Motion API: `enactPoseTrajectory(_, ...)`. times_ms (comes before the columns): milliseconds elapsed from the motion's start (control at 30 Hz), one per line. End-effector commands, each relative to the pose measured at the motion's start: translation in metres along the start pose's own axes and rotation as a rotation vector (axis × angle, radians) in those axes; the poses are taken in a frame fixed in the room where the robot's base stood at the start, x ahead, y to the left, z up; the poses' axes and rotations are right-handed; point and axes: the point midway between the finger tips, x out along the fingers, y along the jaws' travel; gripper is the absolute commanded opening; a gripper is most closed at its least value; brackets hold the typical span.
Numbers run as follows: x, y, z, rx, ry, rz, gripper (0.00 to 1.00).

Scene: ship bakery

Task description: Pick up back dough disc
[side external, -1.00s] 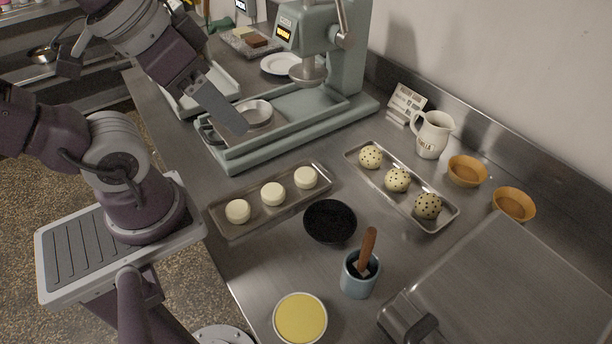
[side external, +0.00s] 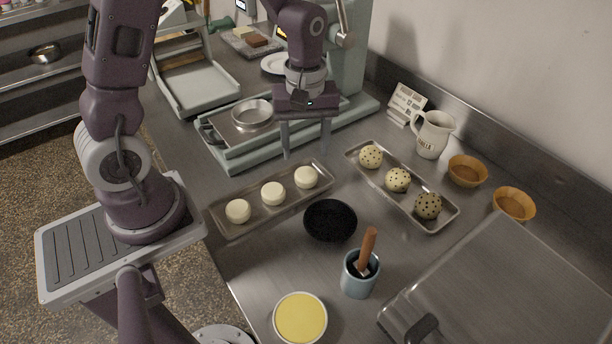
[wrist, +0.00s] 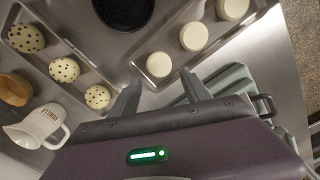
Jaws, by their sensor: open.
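Three pale dough discs lie in a row on a metal tray (side external: 222,226). The back dough disc (side external: 306,177) is at the tray's far right end, closest to the press; in the wrist view (wrist: 159,64) it shows just ahead of the fingertips. The middle disc (side external: 273,194) and the front disc (side external: 238,211) lie apart from it. My gripper (side external: 305,155) points down with its fingers spread and empty, above and slightly behind the back disc. In the wrist view my gripper (wrist: 160,77) has a finger on either side of that disc's line. No contact shows.
The green press (side external: 352,85) stands behind my gripper. A tray of speckled dough balls (side external: 397,180) lies to the right, and a black bowl (side external: 330,222) is in front. A jug (side external: 433,134) and a blue pot with a wooden handle (side external: 360,275) stand nearby.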

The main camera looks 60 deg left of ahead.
Motion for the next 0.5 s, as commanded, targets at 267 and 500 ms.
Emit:
enactPoseTrajectory(267,0.048,0.0,0.004,0.003,-0.004,-0.006,0.55)
enactPoseTrajectory(500,0.063,0.001,0.004,0.004,0.0,0.001,0.55)
